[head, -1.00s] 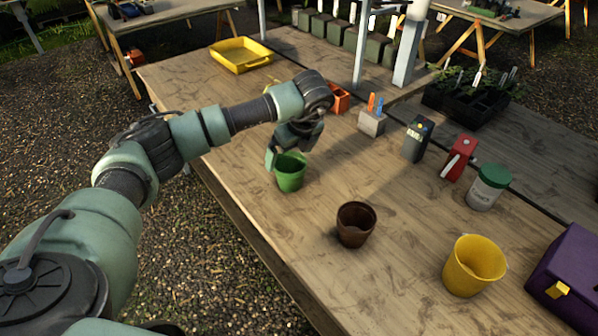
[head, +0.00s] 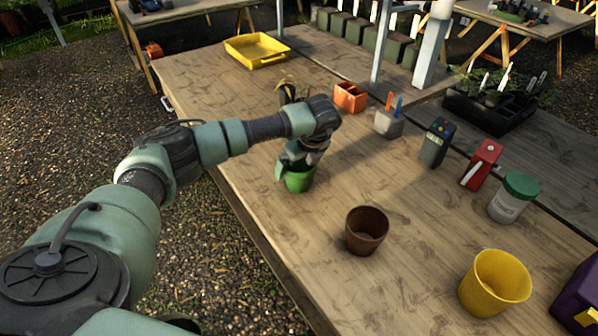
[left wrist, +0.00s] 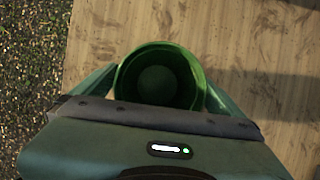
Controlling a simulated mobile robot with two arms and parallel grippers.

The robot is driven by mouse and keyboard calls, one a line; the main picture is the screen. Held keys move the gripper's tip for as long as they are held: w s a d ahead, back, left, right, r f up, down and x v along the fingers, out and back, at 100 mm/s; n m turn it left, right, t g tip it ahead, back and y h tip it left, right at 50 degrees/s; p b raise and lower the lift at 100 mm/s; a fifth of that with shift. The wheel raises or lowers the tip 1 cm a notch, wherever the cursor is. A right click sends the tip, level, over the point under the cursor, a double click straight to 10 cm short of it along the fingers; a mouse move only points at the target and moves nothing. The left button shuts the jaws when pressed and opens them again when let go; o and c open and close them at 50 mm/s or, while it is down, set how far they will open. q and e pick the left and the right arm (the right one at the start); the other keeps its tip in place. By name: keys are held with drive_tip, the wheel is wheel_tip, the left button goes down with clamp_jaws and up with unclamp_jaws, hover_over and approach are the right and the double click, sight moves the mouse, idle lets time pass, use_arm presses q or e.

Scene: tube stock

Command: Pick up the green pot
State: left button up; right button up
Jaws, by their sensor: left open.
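The green pot (head: 299,182) stands upright on the wooden table, near its left edge. My left gripper (head: 297,170) is right above it and covers much of its rim in the head view. In the left wrist view the empty round pot (left wrist: 160,76) lies between the two open fingers of my left gripper (left wrist: 158,88), one on each side. I cannot tell whether the fingers touch the pot. My right gripper is not in view.
A brown pot (head: 366,231) and a yellow pot (head: 494,283) stand nearer me on the table (head: 300,235). A white jar with green lid (head: 513,197) is at right.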

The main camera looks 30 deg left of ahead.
use_arm(q)
drive_tip(key=shift+x, duration=1.2)
drive_tip(key=c, duration=1.2)
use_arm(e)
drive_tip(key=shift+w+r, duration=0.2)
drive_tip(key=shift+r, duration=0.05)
use_arm(q)
drive_tip(key=shift+r, duration=0.1)
